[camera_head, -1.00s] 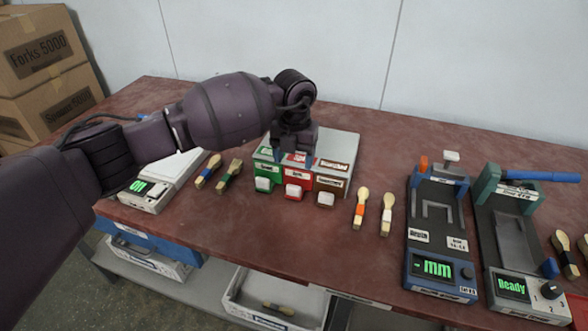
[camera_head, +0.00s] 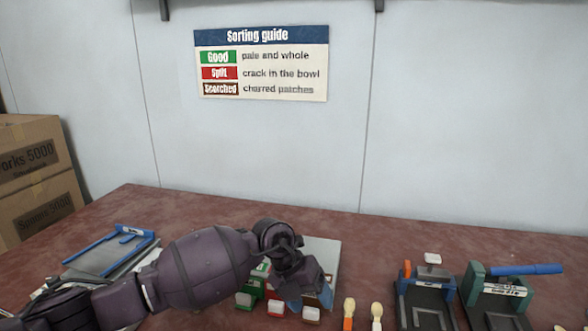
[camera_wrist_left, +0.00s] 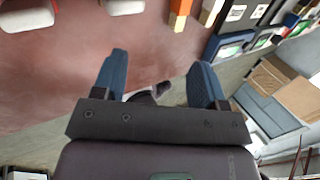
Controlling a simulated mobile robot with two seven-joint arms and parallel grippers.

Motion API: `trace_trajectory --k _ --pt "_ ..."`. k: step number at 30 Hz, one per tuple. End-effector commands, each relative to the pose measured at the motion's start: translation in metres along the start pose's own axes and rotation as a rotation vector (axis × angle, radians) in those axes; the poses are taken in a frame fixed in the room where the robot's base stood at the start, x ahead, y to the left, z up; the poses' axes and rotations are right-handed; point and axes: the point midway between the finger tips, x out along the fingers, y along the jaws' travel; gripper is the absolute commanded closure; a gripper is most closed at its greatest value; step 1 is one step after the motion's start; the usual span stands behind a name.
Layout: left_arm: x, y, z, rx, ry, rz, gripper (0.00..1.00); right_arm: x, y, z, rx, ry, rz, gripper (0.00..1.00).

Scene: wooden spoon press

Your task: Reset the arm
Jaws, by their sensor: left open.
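My left arm (camera_head: 205,266) comes in from the left in the head view and reaches over the red-brown table. My left gripper (camera_head: 308,296) points down and toward me in front of the sorting box (camera_head: 322,250), and hides part of it. The wrist view shows its two blue fingers (camera_wrist_left: 160,76) spread apart with nothing between them. The box has a green part (camera_head: 246,299) at its left, and white tabs stand at its front. My right gripper is not in view.
Two spoons, one orange-handled (camera_head: 348,314) and one pale (camera_head: 376,316), lie right of the box. Two press-like devices, blue (camera_head: 425,297) and green (camera_head: 496,292), stand farther right. A blue-railed tray (camera_head: 108,251) is at the left. A sorting guide (camera_head: 261,64) hangs on the wall.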

Motion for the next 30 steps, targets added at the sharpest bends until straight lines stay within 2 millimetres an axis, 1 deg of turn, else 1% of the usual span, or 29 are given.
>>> trace_trajectory --k 1,3,5,6,9,12,14,17,20,23,24,26,27,29,30 --pt "0.014 -0.017 -0.013 -0.004 -0.009 -0.135 0.34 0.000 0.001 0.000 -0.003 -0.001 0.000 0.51" --pt "0.022 -0.041 -0.024 -0.022 -0.039 -0.315 0.34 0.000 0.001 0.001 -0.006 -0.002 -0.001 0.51" --pt "0.025 -0.058 -0.032 -0.050 -0.072 -0.463 0.34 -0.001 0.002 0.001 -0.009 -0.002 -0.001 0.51" --pt "0.023 -0.069 -0.037 -0.073 -0.098 -0.561 0.34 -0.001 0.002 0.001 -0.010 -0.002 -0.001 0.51" --pt "0.013 -0.089 -0.045 -0.156 -0.175 -0.792 0.34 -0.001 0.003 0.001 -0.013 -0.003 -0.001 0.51" --pt "-0.004 -0.098 -0.050 -0.270 -0.267 -1.002 0.34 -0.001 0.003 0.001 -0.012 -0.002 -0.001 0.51" --pt "-0.016 -0.097 -0.051 -0.352 -0.330 -1.115 0.34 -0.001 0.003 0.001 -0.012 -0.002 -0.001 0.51" --pt "-0.036 -0.085 -0.053 -0.510 -0.440 -1.283 0.34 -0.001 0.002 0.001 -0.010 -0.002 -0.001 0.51" --pt "-0.055 -0.061 -0.056 -0.694 -0.560 -1.418 0.34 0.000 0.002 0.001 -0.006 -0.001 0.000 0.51" --pt "-0.068 -0.028 -0.062 -0.901 -0.682 -1.518 0.34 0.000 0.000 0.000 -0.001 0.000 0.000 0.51" --pt "-0.072 -0.012 -0.066 -0.991 -0.732 -1.547 0.34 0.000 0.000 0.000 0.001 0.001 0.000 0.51" --pt "-0.076 0.013 -0.074 -1.129 -0.805 -1.579 0.34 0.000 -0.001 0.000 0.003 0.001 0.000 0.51" --pt "-0.077 0.030 -0.081 -1.225 -0.851 -1.592 0.34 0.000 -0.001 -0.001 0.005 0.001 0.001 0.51" --pt "-0.076 0.057 -0.093 -1.372 -0.920 -1.598 0.34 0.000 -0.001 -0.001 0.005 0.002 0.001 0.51" --pt "-0.075 0.075 -0.103 -1.474 -0.963 -1.594 0.34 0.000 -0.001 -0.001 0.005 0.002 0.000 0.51"
